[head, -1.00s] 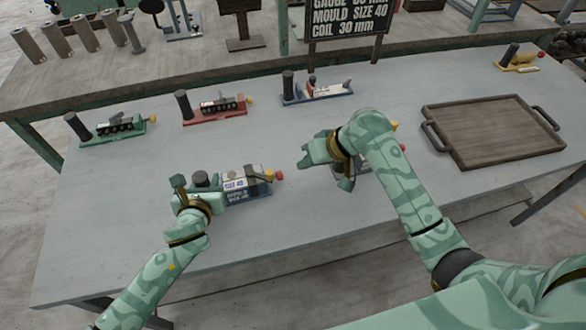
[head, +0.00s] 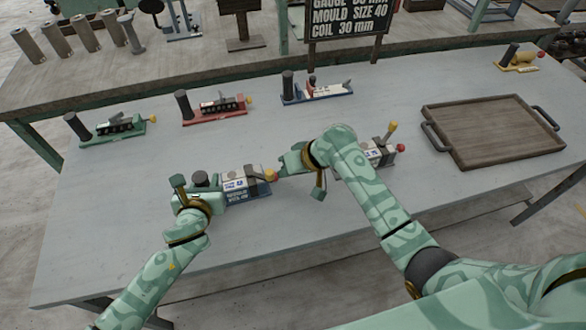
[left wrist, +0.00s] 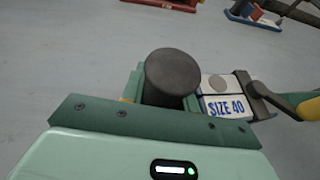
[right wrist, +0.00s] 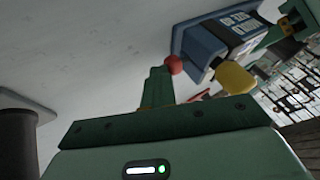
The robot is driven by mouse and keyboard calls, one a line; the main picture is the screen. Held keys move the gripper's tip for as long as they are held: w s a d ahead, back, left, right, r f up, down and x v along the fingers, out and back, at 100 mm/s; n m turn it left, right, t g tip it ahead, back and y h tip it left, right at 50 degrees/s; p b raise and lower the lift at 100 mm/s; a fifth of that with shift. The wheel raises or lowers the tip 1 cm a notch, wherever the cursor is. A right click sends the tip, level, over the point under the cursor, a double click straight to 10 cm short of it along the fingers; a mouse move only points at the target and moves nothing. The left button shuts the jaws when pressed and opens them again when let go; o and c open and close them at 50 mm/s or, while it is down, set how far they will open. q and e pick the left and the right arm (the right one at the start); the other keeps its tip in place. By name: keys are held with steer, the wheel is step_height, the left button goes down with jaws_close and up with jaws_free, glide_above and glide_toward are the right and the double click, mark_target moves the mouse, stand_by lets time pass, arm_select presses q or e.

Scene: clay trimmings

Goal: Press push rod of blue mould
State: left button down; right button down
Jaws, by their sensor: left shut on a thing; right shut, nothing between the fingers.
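The blue mould (head: 247,190), labelled SIZE 40, lies on the table in front of my left arm. It has a dark post (left wrist: 172,75) at its left end, a yellow-knobbed lever (right wrist: 236,79) and a red ball-ended push rod (right wrist: 174,64) at its right end. My left gripper (head: 197,186) is shut on the dark post. My right gripper (head: 283,166) is shut and empty, its fingertips at the red ball. In the right wrist view the fingertips (right wrist: 158,86) overlap the ball's edge; the ball sits close against the mould's end.
Another mould (head: 379,153) is partly hidden behind my right arm. Green (head: 112,130), red (head: 213,110), blue (head: 317,92) and yellow (head: 518,62) moulds stand further back. A wooden tray (head: 432,133) is at right. A sign (head: 348,18) stands behind.

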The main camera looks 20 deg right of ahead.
arm_select(q)
steer(key=shift+f, duration=0.15)
arm_select(e)
steer(key=shift+a, duration=0.65)
steer(key=shift+s, duration=0.1)
arm_select(q)
steer(key=shift+s, duration=0.1)
arm_select(e)
steer(key=v, duration=1)
steer(key=shift+d, duration=0.1)
arm_select(q)
steer(key=c, duration=1.2)
jaws_free()
steer(key=shift+o, duration=1)
